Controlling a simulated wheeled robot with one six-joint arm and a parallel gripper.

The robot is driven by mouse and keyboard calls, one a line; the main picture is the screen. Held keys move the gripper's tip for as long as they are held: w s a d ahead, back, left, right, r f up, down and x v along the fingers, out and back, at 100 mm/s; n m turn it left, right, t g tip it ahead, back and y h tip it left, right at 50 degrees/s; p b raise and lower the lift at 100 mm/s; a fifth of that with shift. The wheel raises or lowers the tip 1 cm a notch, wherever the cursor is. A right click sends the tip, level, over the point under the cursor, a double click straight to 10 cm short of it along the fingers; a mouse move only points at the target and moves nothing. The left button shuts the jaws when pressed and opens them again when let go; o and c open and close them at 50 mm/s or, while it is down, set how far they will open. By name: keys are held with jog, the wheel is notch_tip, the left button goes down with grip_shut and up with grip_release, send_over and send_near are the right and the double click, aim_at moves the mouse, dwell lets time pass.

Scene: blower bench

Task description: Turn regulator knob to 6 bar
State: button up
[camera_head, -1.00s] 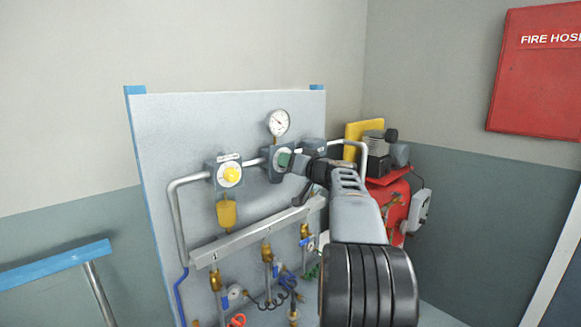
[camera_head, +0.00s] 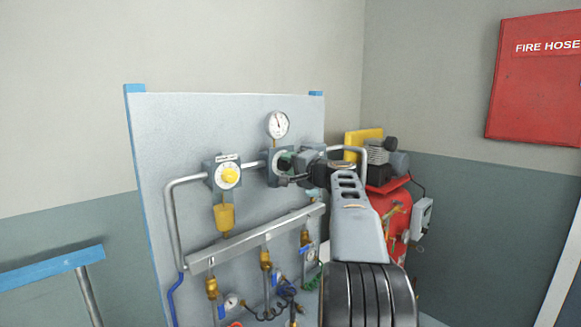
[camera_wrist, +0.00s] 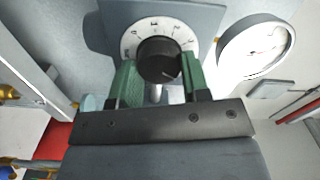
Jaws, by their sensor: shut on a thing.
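The black regulator knob (camera_wrist: 157,58) sits in front of a white numbered dial (camera_wrist: 129,42) on a grey-blue body. My gripper (camera_wrist: 158,72) is shut on the knob, with one green finger pad on each side of it. In the head view my gripper (camera_head: 290,163) is at the regulator below the gauge and hides most of the knob. The round white pressure gauge (camera_head: 277,124) stands above the regulator; its needle points nearly straight up, slightly left. The gauge also shows in the wrist view (camera_wrist: 256,46). Its figures are too small to read.
A yellow-knobbed valve (camera_head: 229,175) is on the grey panel (camera_head: 180,130) to the left, joined by pipe. A manifold bar (camera_head: 260,236) with brass fittings runs below. A red compressor tank (camera_head: 388,215) stands to the right, near my arm.

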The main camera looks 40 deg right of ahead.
jog(key=m, duration=0.3)
jog(key=shift+m, duration=0.3)
jog(key=shift+f+m+p, duration=0.1)
jog(key=shift+m+p, duration=0.45)
jog(key=shift+m, duration=1.15)
jog(key=o, duration=0.9)
jog(key=s+b, duration=0.1)
jog(key=s, duration=0.3)
jog(key=s+d+b, duration=0.1)
jog(key=s, duration=0.4)
jog(key=s+d+b, duration=0.1)
jog(key=s, duration=0.3)
jog(key=shift+s+b, duration=0.35)
jog(key=shift+b, duration=0.05)
